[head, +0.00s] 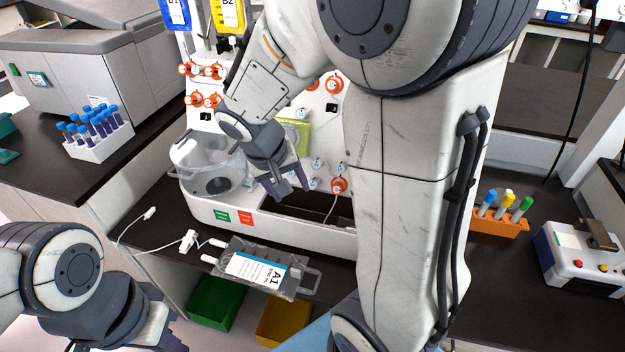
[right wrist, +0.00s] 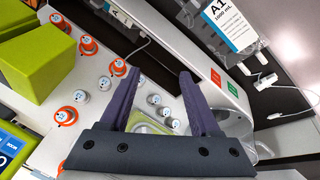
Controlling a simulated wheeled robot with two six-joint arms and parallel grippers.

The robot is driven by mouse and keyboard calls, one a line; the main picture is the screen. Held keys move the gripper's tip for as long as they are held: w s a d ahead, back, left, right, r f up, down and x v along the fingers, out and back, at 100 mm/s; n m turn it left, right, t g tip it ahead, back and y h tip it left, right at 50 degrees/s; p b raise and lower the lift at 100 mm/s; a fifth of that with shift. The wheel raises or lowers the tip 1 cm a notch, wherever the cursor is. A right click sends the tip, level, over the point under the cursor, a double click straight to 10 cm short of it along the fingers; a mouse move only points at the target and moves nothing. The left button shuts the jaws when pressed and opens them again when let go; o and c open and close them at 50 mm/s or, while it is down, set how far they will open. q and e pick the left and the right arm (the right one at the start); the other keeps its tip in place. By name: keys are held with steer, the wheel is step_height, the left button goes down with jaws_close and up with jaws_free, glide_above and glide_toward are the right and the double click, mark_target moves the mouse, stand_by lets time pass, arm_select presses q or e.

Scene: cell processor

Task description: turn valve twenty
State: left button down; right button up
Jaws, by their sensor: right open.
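The cell processor's white panel carries small valve knobs, some in orange rings and some plain white. In the head view an orange-ringed valve (head: 339,184) sits low on the panel, beside white valves (head: 316,163). I cannot read which one is twenty. My right gripper (head: 286,190) is open and empty in front of the lower panel. In the right wrist view its fingers (right wrist: 156,78) point at the panel, with white valves (right wrist: 154,99) between them and an orange-ringed valve (right wrist: 119,67) near the left fingertip. My left gripper (head: 165,335) is partly cut off at the bottom left.
A clear bag labelled A1 (head: 262,268) lies at the processor's front edge. A clear round vessel (head: 209,165) stands left of my right gripper. A tube rack (head: 100,146) is on the left bench; an orange rack (head: 500,222) stands right. My right arm hides much of the panel.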

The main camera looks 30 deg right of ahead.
mark_target(336, 188)
steer(key=w+d+f+m+h, duration=0.1)
steer(key=d+m, duration=0.1)
steer(key=d, duration=0.3)
steer(key=w+d+f+m+h, duration=0.1)
steer(key=w+d+f+m, duration=0.1)
steer(key=d, duration=0.4)
steer(key=x, duration=0.3)
steer(key=b+x, duration=0.1)
steer(key=x, duration=0.5)
steer(key=shift+s+a+f, duration=0.15)
steer(key=shift+s+f, duration=0.05)
steer(key=shift+s, duration=0.05)
jaws_close()
